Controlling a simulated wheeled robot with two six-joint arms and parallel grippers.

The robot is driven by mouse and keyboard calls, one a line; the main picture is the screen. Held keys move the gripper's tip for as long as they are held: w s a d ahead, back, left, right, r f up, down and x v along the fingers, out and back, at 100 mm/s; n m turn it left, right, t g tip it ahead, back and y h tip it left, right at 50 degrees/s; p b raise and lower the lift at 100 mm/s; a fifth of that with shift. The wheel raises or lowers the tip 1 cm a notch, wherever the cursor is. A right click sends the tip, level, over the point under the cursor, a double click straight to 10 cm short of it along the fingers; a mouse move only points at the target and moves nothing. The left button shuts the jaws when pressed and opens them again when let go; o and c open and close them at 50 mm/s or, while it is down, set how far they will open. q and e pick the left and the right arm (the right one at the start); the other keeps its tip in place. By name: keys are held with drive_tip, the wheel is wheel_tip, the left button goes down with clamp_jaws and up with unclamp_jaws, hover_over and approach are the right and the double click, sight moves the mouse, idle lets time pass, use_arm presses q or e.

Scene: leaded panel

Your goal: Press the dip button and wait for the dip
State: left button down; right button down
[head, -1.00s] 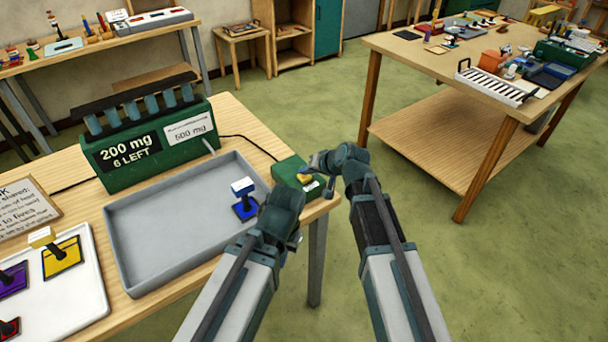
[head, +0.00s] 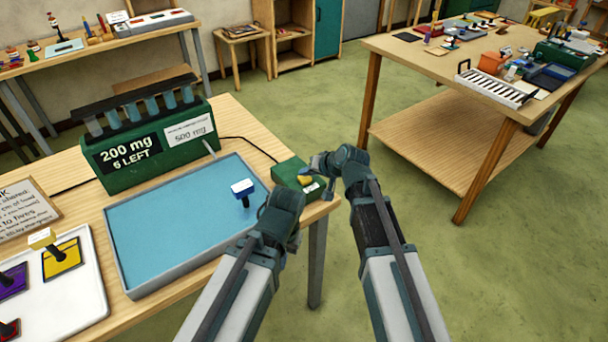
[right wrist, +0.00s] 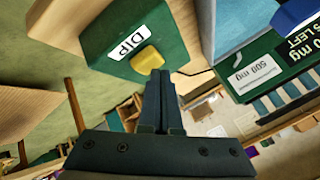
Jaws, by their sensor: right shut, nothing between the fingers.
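The green dip box (head: 290,172) stands at the table's right corner, its yellow button (head: 304,180) on top. In the right wrist view the button (right wrist: 147,60) sits beside the DIP label (right wrist: 126,43). My right gripper (head: 314,166) is shut and empty, its tips at the button's edge; whether they touch it I cannot tell. The grey tray (head: 125,277) holds blue liquid (head: 175,220).
The green dispenser (head: 150,145) behind the tray reads "200 mg, 5 LEFT" and carries several tubes. A white tray (head: 85,305) at left holds yellow, purple and red handled pieces. A second table (head: 420,140) stands at right, with open floor between.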

sight(307, 180)
wheel_tip(307, 180, up, 6)
drive_tip(key=p, duration=0.6)
idle(0.4)
idle(0.5)
drive_tip(key=s+d+f+n+g+h, duration=0.1)
drive_tip(key=s+f+g+h, duration=0.1)
drive_tip(key=s, duration=0.6)
drive_tip(key=s+d+f+n+g+h, duration=0.2)
drive_tip(key=s+h, duration=0.1)
drive_tip(key=s, duration=0.6)
drive_tip(key=s+d+f+n+g+h, duration=0.1)
drive_tip(key=s+d+f+g+h, duration=0.1)
drive_tip(key=s, duration=0.6)
drive_tip(key=shift+s+d+f+g+h, duration=0.3)
drive_tip(key=shift+s+g, duration=0.1)
drive_tip(key=shift+g, duration=0.2)
drive_tip(key=shift+a, duration=0.15)
idle(2.9)
